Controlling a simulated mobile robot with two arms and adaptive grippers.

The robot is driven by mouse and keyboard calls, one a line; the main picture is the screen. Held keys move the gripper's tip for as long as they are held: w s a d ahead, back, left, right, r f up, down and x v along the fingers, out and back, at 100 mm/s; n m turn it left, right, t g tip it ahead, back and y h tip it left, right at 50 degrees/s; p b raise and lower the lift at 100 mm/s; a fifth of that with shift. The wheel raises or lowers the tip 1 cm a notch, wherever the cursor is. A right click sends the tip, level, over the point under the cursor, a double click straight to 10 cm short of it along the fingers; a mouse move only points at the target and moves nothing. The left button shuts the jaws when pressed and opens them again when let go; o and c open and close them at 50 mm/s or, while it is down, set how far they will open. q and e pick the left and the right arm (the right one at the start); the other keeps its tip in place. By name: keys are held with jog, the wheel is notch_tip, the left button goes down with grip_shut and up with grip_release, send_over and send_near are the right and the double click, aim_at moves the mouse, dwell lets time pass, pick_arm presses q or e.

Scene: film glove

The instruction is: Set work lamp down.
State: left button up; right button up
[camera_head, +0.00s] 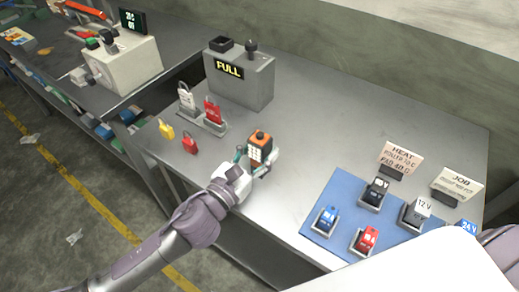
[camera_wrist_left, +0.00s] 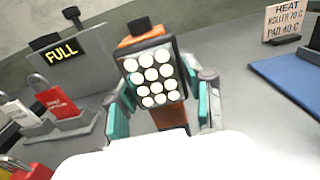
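The work lamp (camera_head: 259,148) is orange and black with a panel of round white lights. It is upright over the grey bench, near its front edge; its foot is hidden, so I cannot tell whether it touches the bench. In the left wrist view the lamp (camera_wrist_left: 152,75) faces the camera. My left gripper (camera_head: 254,162) is around the lamp's lower part. Its teal-padded fingers (camera_wrist_left: 163,112) stand apart on either side, with gaps between the pads and the orange body. My right gripper is not in view.
Behind stands a grey box reading FULL (camera_head: 240,78). Red and white padlock tags (camera_head: 213,110) sit left of the lamp. A blue mat (camera_head: 342,197) with several holders and signs lies right. Bare bench (camera_head: 320,130) lies between.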

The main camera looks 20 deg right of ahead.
pick_arm(q)
jog(key=shift+o, duration=1.1)
jog(key=shift+r, duration=0.15)
jog(key=shift+s+a, duration=0.15)
jog(key=shift+a, duration=0.1)
jog(key=b+v, duration=0.1)
jog(key=v, duration=1)
jog(key=shift+s+a+b, duration=0.15)
jog(key=shift+s+b, duration=0.05)
jog(key=shift+b, duration=0.15)
